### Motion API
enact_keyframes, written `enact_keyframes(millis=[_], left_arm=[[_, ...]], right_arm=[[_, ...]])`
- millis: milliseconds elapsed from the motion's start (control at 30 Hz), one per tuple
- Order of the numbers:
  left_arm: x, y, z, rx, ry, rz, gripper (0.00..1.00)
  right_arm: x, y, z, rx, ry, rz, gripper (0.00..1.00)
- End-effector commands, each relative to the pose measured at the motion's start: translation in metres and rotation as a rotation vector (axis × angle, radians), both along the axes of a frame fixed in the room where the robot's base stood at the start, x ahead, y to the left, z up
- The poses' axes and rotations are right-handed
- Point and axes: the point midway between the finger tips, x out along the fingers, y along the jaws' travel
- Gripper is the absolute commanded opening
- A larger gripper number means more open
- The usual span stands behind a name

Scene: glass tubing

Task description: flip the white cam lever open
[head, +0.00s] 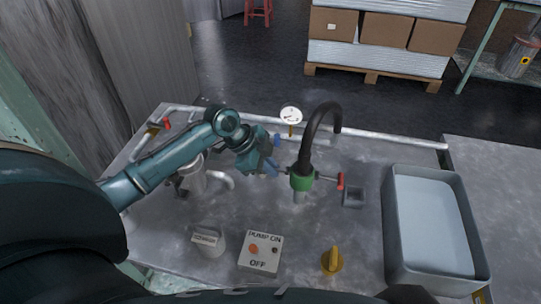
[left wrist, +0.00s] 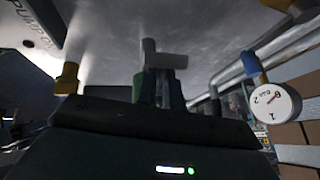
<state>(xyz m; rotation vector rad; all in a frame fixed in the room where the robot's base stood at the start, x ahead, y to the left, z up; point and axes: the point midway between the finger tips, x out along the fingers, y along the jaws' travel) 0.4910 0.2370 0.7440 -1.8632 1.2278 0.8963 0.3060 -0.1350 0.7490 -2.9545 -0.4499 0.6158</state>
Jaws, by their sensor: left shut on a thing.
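A black curved hose (head: 312,135) comes down into a green collar (head: 301,182) on a pipe stub in the metal bench. A red lever (head: 341,181) sticks out at the collar's right. My left gripper (head: 268,167) is at the collar's left side and largely hides the white lever there in the head view. In the left wrist view a pale, blocky lever end (left wrist: 166,60) shows at the fingertips (left wrist: 161,85), and the gripper is shut on it. The green collar shows just beside the fingers (left wrist: 138,88). My right gripper is out of view.
A dial gauge (head: 291,115) stands behind the hose; it also shows in the left wrist view (left wrist: 276,103). A pump switch box (head: 261,251), a yellow knob (head: 332,261) and a labelled grey fitting (head: 208,240) are in front. A grey basin (head: 394,215) stands at right.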

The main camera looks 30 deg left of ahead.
Motion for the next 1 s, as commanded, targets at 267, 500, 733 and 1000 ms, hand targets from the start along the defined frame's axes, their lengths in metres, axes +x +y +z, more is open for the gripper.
enact_keyframes(millis=[267, 500, 733, 1000], left_arm=[[0.0006, -0.0027, 0.0127, 0.148, 0.039, -0.001, 0.0], [0.0003, -0.0027, 0.0081, 0.187, 0.047, -0.001, 0.0], [0.0004, -0.0026, 0.0077, 0.186, 0.047, -0.001, 0.0], [0.0004, -0.0022, 0.0078, 0.186, 0.047, -0.001, 0.31]], right_arm=[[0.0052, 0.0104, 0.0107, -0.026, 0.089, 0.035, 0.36], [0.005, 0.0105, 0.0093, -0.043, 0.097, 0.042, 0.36], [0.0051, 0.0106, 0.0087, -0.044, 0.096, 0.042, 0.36], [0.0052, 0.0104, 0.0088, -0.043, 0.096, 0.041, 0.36]])
